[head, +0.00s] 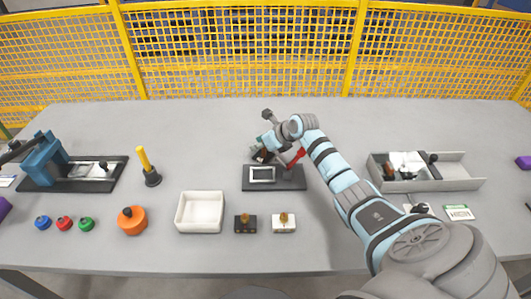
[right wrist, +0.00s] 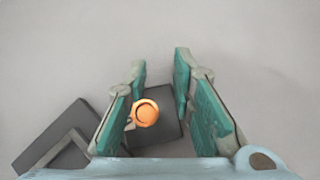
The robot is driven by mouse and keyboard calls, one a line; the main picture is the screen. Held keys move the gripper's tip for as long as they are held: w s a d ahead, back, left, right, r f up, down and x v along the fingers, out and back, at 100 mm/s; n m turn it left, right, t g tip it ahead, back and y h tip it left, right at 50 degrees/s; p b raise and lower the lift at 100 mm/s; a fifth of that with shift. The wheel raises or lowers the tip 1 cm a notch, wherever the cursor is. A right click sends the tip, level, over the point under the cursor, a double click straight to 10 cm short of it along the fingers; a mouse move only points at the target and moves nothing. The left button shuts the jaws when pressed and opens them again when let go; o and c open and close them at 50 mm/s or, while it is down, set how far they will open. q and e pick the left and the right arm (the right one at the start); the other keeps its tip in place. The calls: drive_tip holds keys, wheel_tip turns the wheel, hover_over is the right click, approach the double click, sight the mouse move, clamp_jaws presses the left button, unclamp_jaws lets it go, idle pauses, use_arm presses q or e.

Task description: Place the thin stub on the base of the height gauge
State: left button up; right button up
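My right gripper (head: 272,148) reaches over the middle of the table, behind a dark plate with a pale rectangular frame (head: 263,174). In the right wrist view its green-padded fingers (right wrist: 162,108) are apart. An orange, round-topped stub (right wrist: 145,113) shows between them, nearer the left finger, over a dark square block (right wrist: 165,132), which looks like the height gauge's base. I cannot tell whether a finger touches the stub. In the head view my gripper hides much of this spot. My left gripper is not in view.
A white tray (head: 200,196), a black block (head: 245,228) and a white block (head: 284,228) with brass tops stand in front. An orange round weight (head: 131,223) and a yellow-handled tool (head: 145,163) are left. A grey bin (head: 450,173) is right. Yellow fencing stands behind.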

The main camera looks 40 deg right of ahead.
sight(260, 150)
clamp_jaws()
drive_tip(key=shift+s, duration=0.1)
wheel_tip(260, 150, up, 20)
drive_tip(key=p, duration=0.3)
drive_tip(key=a+r+n+y, duration=0.1)
drive_tip(key=a+r+n, duration=0.1)
drive_tip(key=a+r, duration=0.3)
drive_tip(key=s+a+f+n+g+y, duration=0.25)
drive_tip(key=s+a+n+y, duration=0.2)
drive_tip(key=s+a, duration=1.05)
drive_tip(key=s+a+f+n+g, duration=0.1)
drive_tip(key=s+a+f+n, duration=0.2)
drive_tip(key=s+f, duration=0.2)
drive_tip(key=shift+s+a+f+y+p, duration=0.15)
drive_tip(key=shift+s+a+y+p, duration=0.25)
drive_tip(key=shift+s, duration=0.7)
